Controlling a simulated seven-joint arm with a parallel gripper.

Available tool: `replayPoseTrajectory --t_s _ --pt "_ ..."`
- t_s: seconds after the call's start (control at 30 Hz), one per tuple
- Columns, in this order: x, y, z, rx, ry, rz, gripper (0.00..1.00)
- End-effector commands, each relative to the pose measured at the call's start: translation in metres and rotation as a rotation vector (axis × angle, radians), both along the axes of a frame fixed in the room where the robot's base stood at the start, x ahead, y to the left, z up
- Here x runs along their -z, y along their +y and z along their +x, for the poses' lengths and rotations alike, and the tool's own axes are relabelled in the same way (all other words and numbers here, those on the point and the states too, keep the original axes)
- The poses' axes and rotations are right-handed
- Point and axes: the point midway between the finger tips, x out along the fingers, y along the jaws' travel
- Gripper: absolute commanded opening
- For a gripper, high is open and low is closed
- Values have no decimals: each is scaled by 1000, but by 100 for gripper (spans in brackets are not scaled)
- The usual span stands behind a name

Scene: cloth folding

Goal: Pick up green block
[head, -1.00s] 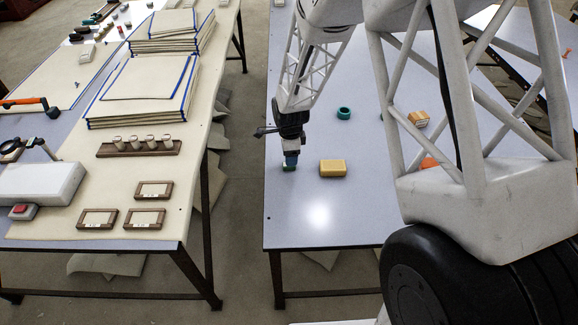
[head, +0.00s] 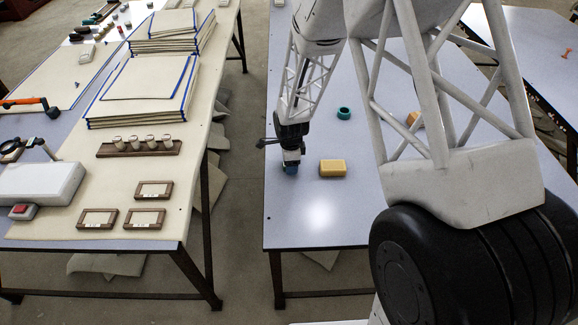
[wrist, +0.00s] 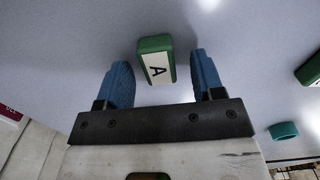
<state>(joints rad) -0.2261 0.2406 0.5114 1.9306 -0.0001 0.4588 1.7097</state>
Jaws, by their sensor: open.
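The green block (wrist: 157,60), with a white face marked "A", lies on the pale table (wrist: 75,35). In the wrist view it sits between and slightly beyond the two blue fingertips of my gripper (wrist: 160,70). My gripper is open and holds nothing. In the head view my gripper (head: 291,168) points down low over the table, left of a yellow block (head: 333,168). The green block is hidden behind it there.
A teal ring (head: 344,113) stands behind the yellow block, and an orange block (head: 413,118) is farther right, partly behind my arm. Another green block (wrist: 311,70) shows at the wrist view's right edge. The table front is clear. A second table (head: 110,190) stands left across a gap.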

Motion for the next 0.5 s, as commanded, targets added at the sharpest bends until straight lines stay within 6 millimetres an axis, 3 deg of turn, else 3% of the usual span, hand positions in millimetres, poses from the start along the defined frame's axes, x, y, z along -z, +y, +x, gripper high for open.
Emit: replayPoseTrajectory --t_s 0.2,0.5 --pt "0 0 0 0 0 0 62" --pt "0 0 0 0 0 0 17"
